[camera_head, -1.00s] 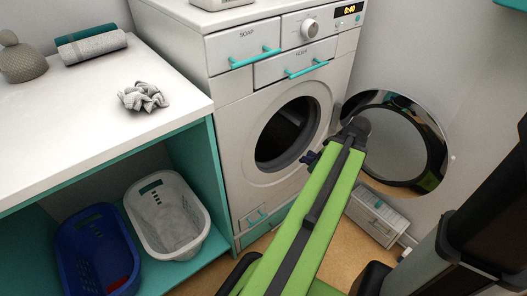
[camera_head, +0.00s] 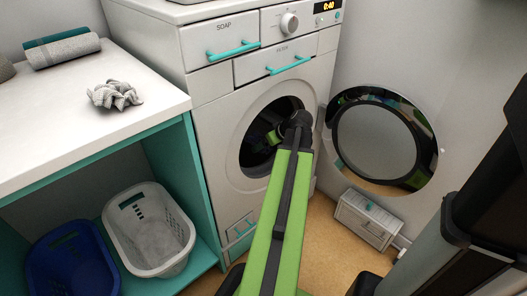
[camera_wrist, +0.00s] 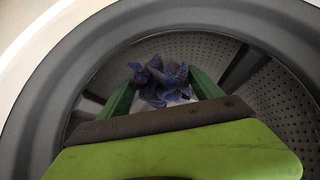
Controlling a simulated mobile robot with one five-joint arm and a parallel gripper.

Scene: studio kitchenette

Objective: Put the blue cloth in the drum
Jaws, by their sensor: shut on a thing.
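The blue cloth (camera_wrist: 158,78) is crumpled and dark blue-violet in the wrist view, held between the green fingers of my gripper (camera_wrist: 160,92). The drum (camera_wrist: 278,98) is grey perforated metal, and the cloth shows in front of its inside. The grey rim of the opening arches around my gripper. In the head view my gripper (camera_head: 273,136) is at the washer's round opening, partly hidden by my wrist. The drum (camera_head: 256,152) looks dark there, and I cannot make out the cloth in that view.
The round washer door (camera_head: 380,140) stands wide open at the right. A grey crumpled cloth (camera_head: 115,95) lies on the white counter (camera_head: 60,130). A white basket (camera_head: 150,228) and a blue basket (camera_head: 72,262) sit below.

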